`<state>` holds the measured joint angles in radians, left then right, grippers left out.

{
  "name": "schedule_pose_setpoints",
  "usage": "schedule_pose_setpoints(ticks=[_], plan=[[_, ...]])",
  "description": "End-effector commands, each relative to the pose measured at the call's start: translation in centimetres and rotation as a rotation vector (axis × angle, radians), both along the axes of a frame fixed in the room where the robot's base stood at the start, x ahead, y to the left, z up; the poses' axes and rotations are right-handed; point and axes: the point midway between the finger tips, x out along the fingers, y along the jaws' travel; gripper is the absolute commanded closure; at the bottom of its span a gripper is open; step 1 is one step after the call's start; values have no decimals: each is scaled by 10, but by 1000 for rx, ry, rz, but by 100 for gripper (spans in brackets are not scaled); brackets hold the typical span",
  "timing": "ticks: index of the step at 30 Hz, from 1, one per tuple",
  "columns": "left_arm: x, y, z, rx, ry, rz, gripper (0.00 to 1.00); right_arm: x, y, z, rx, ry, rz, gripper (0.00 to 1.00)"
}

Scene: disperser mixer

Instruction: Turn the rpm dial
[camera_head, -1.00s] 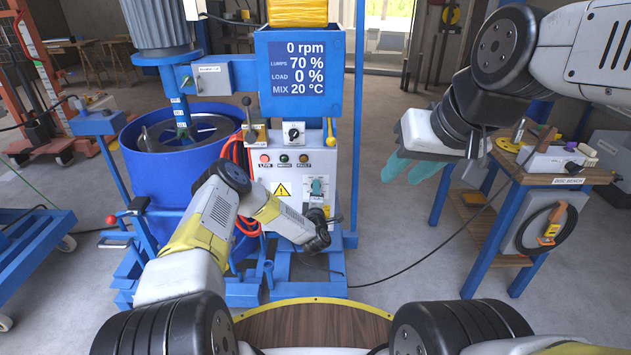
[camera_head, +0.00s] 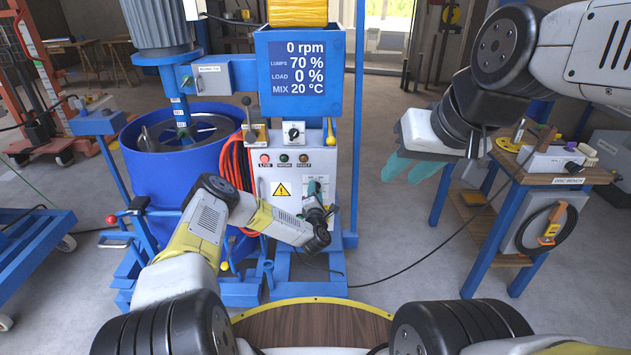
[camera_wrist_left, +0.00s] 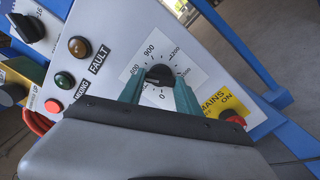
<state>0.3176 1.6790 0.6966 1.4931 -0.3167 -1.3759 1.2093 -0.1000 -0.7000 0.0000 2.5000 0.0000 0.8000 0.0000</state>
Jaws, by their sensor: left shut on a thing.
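The rpm dial (camera_wrist_left: 159,75) is a black knob on a white scale plate with 0, 900 and other marks. In the left wrist view it sits between the teal fingertips of my left gripper (camera_wrist_left: 160,88), which is shut on it. In the head view my left gripper (camera_head: 315,192) is at the lower right of the grey control panel (camera_head: 265,203), and its wrist mostly hides the dial. The blue display (camera_head: 298,70) reads 0 rpm, lumps 70 %, load 0 %, mix 20 °C. My right gripper (camera_head: 410,168) is open and empty, right of the machine.
A red knob (camera_wrist_left: 233,118) beside a yellow MAINS ON label is close to the dial. Indicator lamps (camera_head: 284,157) and another black selector (camera_head: 293,132) are higher up. A blue vat (camera_head: 165,180) stands left of the panel. A tool bench (camera_head: 545,175) stands at right.

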Motion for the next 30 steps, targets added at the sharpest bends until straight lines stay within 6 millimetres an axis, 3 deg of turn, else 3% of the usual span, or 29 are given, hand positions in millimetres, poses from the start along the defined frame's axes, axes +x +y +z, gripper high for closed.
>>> schedule_pose_setpoints(ticks=[11, 12, 15, 25, 30], plan=[[-1, 0, -2, -3, 4, -1, 100, 0, 0, 0, 0, 0, 0, 66], [-1, 0, -2, -3, 4, -1, 54, 0, 0, 0, 0, 0, 0, 66], [-1, 0, -2, -3, 3, 0, 38, 0, 0, 0, 0, 0, 0, 66], [-3, 0, -1, -3, 2, -1, 38, 0, 0, 0, 0, 0, 0, 66], [-24, -1, -2, -4, 4, -2, 38, 0, 0, 0, 0, 0, 0, 66]])
